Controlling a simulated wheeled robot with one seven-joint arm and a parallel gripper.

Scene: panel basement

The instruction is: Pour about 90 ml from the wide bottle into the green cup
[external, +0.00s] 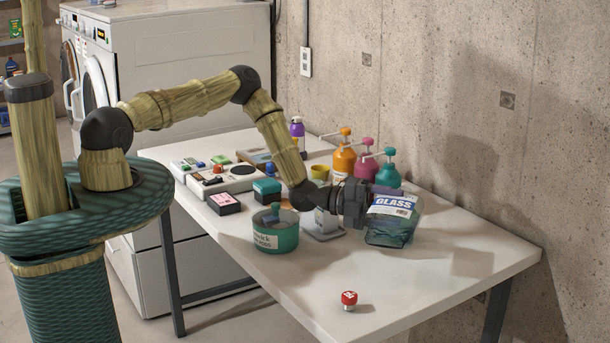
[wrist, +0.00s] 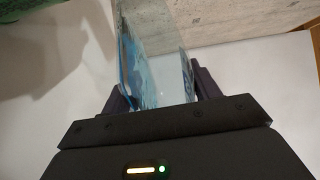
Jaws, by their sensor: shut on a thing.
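The wide bottle (external: 393,222) is clear, with a white and blue "GLASS" label and bluish liquid low inside. My gripper (external: 358,203) is shut on it from the left, at the right side of the table. The bottle looks slightly tilted; I cannot tell whether its base touches the table. In the wrist view the clear bottle (wrist: 155,60) stands between the fingers of my gripper (wrist: 160,98). A round teal-green tub (external: 275,240) with a white label stands left of the gripper; I cannot tell if it is the green cup.
A small red-topped cap (external: 349,299) lies near the table's front. Orange (external: 344,161), pink (external: 366,166) and teal (external: 387,173) pump bottles stand behind the gripper. Boxes and a grey device (external: 225,180) fill the left back. The front right of the table (external: 450,265) is clear.

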